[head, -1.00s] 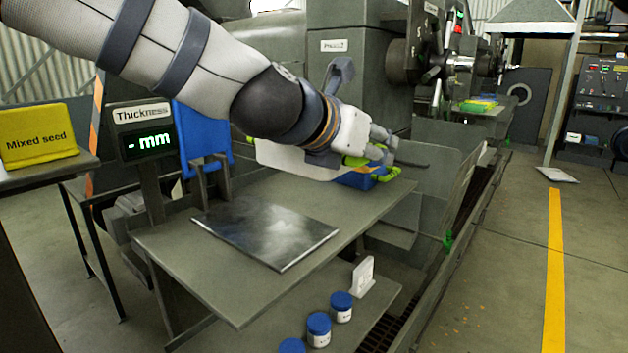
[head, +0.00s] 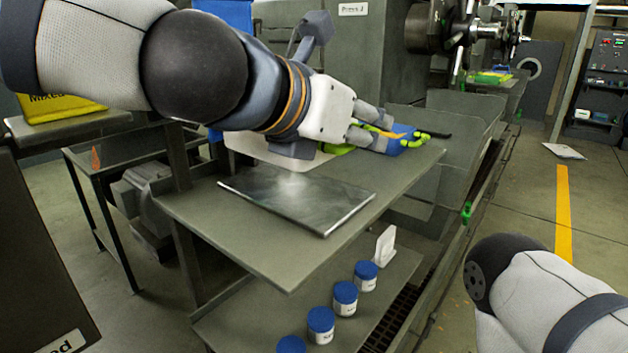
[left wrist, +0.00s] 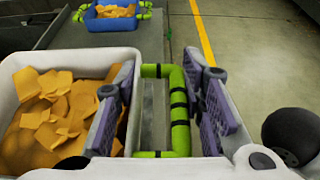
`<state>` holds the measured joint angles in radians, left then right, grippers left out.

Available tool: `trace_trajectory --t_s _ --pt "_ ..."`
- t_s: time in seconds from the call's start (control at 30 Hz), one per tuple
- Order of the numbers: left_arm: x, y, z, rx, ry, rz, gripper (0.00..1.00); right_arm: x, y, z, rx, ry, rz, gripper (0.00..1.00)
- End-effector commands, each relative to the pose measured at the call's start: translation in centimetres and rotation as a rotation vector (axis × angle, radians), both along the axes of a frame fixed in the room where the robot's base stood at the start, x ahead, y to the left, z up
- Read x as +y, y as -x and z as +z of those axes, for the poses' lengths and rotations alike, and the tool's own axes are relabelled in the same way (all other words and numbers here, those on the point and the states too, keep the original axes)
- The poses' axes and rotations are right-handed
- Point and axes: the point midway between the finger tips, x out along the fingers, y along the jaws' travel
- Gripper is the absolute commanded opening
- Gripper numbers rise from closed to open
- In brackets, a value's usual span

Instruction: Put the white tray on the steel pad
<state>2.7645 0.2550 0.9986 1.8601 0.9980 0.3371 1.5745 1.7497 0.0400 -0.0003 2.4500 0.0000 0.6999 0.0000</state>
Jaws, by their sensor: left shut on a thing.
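The white tray (left wrist: 62,65) holds orange-yellow flakes and shows at the left of the left wrist view. In the head view only part of the white tray (head: 262,152) shows beneath my left arm, near the far edge of the steel pad. I cannot tell its exact height. My left gripper (head: 372,136) is shut on the tray's green handle (left wrist: 179,110), which has black bands, between its purple-padded fingers. The steel pad (head: 300,200) is a flat, bare, shiny plate on the grey table. My right gripper is out of view.
A blue tray (head: 402,146) with green handles stands on the table beyond my left gripper; flakes fill it in the wrist view. Several blue-lidded jars (head: 345,298) and a white stand (head: 385,245) sit on the lower shelf. The table front (head: 270,258) is clear.

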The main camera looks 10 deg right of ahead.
Motion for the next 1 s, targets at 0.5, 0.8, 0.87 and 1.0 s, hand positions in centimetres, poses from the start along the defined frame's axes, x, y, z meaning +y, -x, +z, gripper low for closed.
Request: trace_trajectory --t_s 0.5,0.8,0.87,1.0 --pt "-0.7 -7.3 -9.5 0.011 -0.001 -0.001 0.04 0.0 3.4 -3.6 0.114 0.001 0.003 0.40" --pt "-0.7 -7.1 -9.8 -0.004 0.001 0.000 0.04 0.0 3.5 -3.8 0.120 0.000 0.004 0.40" --pt "-0.7 -7.1 -9.9 -0.002 0.001 0.001 0.04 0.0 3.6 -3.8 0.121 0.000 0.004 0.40" --pt "-0.6 -7.2 -10.4 0.000 0.000 0.001 0.41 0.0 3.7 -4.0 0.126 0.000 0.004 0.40"
